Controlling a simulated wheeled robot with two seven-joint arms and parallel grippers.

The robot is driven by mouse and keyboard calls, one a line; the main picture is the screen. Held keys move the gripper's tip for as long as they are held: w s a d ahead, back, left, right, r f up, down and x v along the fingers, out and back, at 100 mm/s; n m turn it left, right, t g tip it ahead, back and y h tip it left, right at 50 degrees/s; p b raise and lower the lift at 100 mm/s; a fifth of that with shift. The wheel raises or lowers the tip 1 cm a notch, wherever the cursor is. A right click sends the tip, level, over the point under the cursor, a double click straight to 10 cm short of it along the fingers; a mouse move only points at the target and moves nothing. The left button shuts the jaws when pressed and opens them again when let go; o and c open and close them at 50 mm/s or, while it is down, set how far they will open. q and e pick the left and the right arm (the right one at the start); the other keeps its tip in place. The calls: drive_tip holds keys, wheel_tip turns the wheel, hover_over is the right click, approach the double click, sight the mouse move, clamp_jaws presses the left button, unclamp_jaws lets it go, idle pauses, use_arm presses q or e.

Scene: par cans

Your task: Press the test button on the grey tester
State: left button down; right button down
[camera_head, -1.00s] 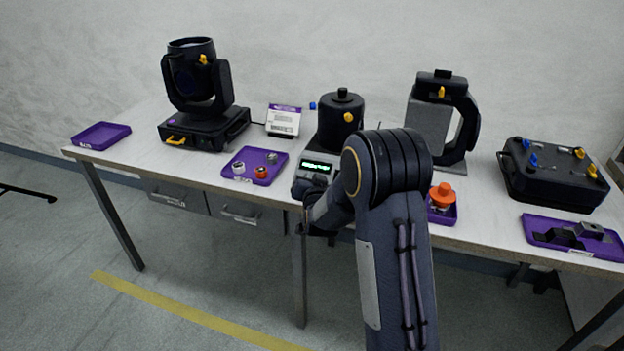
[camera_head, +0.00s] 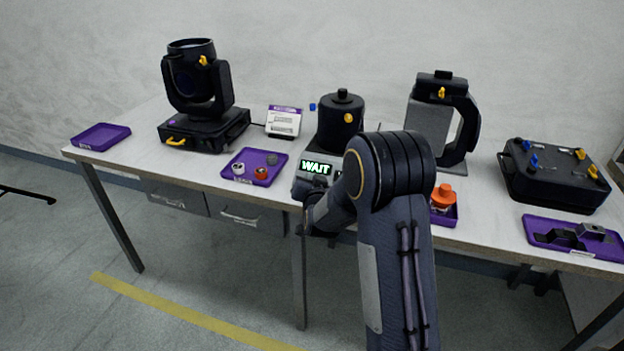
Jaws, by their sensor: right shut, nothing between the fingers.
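The grey tester (camera_head: 326,159) stands at the front edge of the table, and its lit display (camera_head: 316,167) reads WAIT in green-white letters. A black cylindrical unit (camera_head: 341,122) with a yellow knob sits on top of or just behind it. My right arm comes in from the lower right. My right gripper (camera_head: 307,187) is dark and small, shut and empty, at the tester's lower front. The gripper and wrist cover that part, so I cannot see the test button or tell whether the fingers touch it. My left gripper is out of view.
A purple tray (camera_head: 247,177) with small parts lies left of the tester. A moving-head lamp (camera_head: 200,90) and a sign (camera_head: 284,121) stand behind. An orange part (camera_head: 443,194) sits right of my arm, with a black yoke (camera_head: 465,120) and a black case (camera_head: 553,178) beyond.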

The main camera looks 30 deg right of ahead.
drive_tip(key=shift+s+a+r, duration=0.25)
drive_tip(key=shift+a+r, duration=0.05)
drive_tip(key=shift+r, duration=0.1)
drive_tip(key=r+p, duration=0.1)
drive_tip(key=s+a+r+p, duration=0.2)
drive_tip(key=r, duration=0.1)
drive_tip(key=shift+a, duration=0.2)
idle(0.9)
drive_tip(key=s+a+r+n+g+y+p, duration=0.2)
drive_tip(key=s+a+r+y, duration=0.3)
drive_tip(key=s, duration=0.5)
drive_tip(key=s+a+r+n+g+y+p, duration=0.2)
drive_tip(key=s+a+r+y+p, duration=0.25)
drive_tip(key=s, duration=0.45)
drive_tip(key=s+a+n+g, duration=0.2)
drive_tip(key=s+a, duration=0.1)
drive_tip(key=s, duration=0.5)
drive_tip(key=s+a+f+n+g, duration=0.1)
drive_tip(key=s+a+n+g, duration=0.1)
drive_tip(key=s, duration=0.7)
drive_tip(key=shift+a+g+y, duration=0.35)
drive_tip(key=shift+a+g, duration=0.05)
drive_tip(key=shift+a, duration=0.15)
